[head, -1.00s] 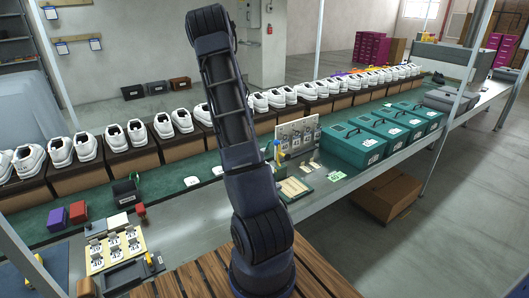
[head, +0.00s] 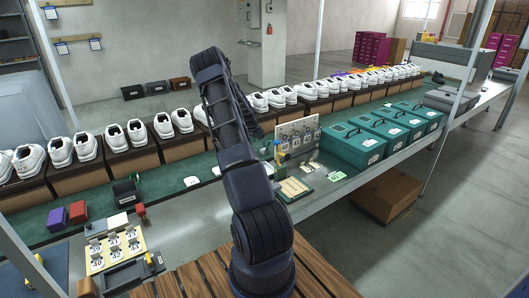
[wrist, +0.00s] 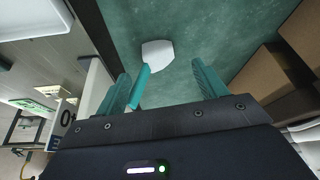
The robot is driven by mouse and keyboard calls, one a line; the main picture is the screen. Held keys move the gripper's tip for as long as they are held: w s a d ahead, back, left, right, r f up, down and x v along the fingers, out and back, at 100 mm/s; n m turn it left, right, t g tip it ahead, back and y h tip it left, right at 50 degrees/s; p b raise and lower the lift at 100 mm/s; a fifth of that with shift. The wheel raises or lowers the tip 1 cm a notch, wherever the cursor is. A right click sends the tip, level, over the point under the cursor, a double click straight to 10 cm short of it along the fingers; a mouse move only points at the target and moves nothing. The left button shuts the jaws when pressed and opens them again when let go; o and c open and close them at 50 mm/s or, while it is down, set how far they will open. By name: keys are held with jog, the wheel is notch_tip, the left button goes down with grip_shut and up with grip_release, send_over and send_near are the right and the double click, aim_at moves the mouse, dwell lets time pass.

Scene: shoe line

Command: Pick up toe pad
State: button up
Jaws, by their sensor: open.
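A white toe pad (wrist: 157,55) with a rounded outline lies flat on the green belt in the wrist view, just beyond my fingertips. My gripper (wrist: 169,68) is open and empty, its teal fingers apart, with the pad ahead of the gap and nearer the left finger. I cannot tell whether a finger touches it. In the head view, two small white pieces lie on the belt left of my arm, one white piece (head: 192,181) and another white piece (head: 217,171). I cannot tell which is the one in the wrist view. My arm hides my gripper in the head view.
White shoes (head: 137,132) stand on brown boxes (head: 182,147) along the belt's far side. Right of my arm are a pegboard stand (head: 297,133) and teal cases (head: 357,146). A card board (head: 115,249) and a red block (head: 77,211) sit at the left.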

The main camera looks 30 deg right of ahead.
aim_at(262, 150)
jog(key=shift+x, duration=3.3)
jog(key=shift+s+a+f, duration=0.1)
jog(key=shift+s+a, duration=0.05)
jog(key=shift+a, duration=0.1)
jog(key=c, duration=1.1)
